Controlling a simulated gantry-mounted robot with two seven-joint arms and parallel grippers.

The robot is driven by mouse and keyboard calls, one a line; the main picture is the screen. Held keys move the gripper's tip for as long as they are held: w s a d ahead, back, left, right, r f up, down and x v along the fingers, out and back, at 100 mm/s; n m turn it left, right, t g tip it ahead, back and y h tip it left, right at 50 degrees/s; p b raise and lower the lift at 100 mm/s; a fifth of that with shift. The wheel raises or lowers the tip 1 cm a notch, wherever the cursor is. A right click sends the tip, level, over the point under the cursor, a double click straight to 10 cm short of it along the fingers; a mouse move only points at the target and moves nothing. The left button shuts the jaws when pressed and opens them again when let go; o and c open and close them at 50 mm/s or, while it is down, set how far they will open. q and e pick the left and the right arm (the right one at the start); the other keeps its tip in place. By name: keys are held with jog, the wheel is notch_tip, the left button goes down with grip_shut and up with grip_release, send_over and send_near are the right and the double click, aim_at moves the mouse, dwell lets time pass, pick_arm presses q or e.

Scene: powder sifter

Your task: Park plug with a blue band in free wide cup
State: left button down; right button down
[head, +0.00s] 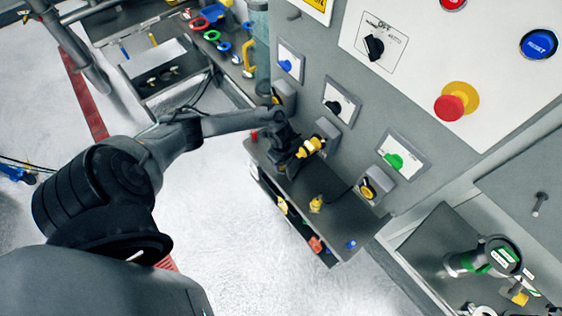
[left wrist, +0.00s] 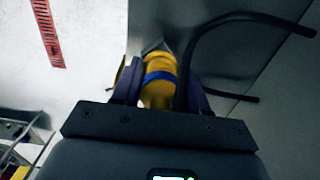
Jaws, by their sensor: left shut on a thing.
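The yellow plug with a blue band (left wrist: 160,78) is between the fingers of my left gripper (left wrist: 158,88) in the left wrist view. The gripper is shut on it. In the head view my left gripper (head: 287,150) is by the grey panel, above the dark shelf, with a yellow plug body (head: 311,146) beside it near the middle socket box (head: 326,132). I cannot tell whether the plug touches that box. Another yellow piece (head: 316,204) stands on the shelf (head: 300,190). I cannot make out which cup is wide and free. My right gripper is not in view.
A lower socket box (head: 378,181) with a yellow-and-black front sits right of the shelf. A red emergency button (head: 452,105) and a black rotary switch (head: 374,46) are on the panel above. A black cable curves beside my gripper in the left wrist view (left wrist: 212,30).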

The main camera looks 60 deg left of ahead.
pick_arm(q)
jog(key=shift+f, duration=0.25)
dwell(0.5)
jog(key=shift+f+b, duration=0.55)
jog(key=c, duration=0.5)
grip_release()
jog(key=shift+r, duration=0.1)
